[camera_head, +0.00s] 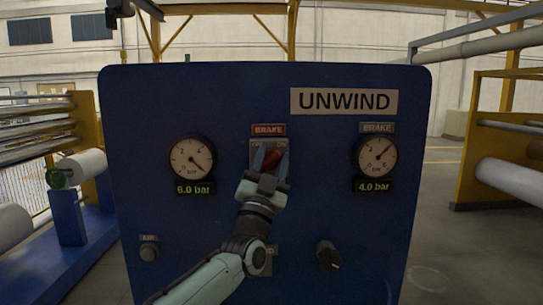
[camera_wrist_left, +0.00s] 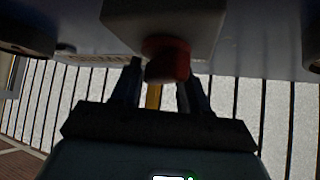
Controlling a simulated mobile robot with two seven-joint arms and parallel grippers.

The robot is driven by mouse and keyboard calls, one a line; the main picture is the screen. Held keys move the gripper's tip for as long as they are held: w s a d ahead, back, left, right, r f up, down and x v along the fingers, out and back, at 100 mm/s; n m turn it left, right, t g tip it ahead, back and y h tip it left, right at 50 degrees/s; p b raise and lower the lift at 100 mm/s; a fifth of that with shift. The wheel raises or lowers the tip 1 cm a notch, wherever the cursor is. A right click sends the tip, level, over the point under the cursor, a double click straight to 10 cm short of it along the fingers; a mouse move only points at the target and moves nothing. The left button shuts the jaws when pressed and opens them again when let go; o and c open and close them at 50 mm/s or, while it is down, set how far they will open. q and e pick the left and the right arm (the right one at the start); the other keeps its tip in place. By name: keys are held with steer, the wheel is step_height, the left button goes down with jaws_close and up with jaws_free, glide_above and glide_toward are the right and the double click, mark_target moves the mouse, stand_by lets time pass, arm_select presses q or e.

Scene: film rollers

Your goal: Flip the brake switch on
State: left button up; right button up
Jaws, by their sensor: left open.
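The brake switch is a red knob (camera_head: 272,157) on a grey plate (camera_head: 283,145) under a red BRAKE label (camera_head: 268,130), in the middle of the blue panel. My left gripper (camera_head: 270,160) is in front of it, with its fingers pointing at the plate and apart, one on each side of the knob. In the left wrist view the red knob (camera_wrist_left: 167,60) sticks out of a grey box (camera_wrist_left: 160,22), between the open fingertips (camera_wrist_left: 160,75). I cannot tell whether the fingers touch it. The fingers partly hide the knob and the plate's markings. My right gripper is not in view.
The blue panel (camera_head: 330,235) also carries a left gauge (camera_head: 192,158) over 6.0 bar, a right gauge (camera_head: 377,156) over 4.0 bar, a black knob (camera_head: 327,254) and a small button (camera_head: 149,250). Rollers on yellow frames stand at both sides.

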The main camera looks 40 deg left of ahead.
arm_select(q)
steer(key=shift+s, duration=0.1)
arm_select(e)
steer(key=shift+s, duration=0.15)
arm_select(q)
jaws_close()
steer(key=shift+m+h, duration=0.3)
steer(key=shift+m, duration=0.1)
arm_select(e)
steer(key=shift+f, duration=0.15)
arm_select(q)
steer(key=shift+m+h, duration=0.6)
steer(key=shift+h, duration=0.1)
steer(key=m+h, duration=0.2)
steer(key=m, duration=0.1)
steer(key=shift+d+h, duration=0.1)
steer(key=shift+h, duration=0.2)
steer(key=shift+m+g+h, duration=0.3)
steer(key=shift+m+h, duration=0.4)
steer(key=shift+m, duration=0.3)
steer(key=shift+f+m+h, duration=0.1)
steer(key=shift+m+h, duration=0.4)
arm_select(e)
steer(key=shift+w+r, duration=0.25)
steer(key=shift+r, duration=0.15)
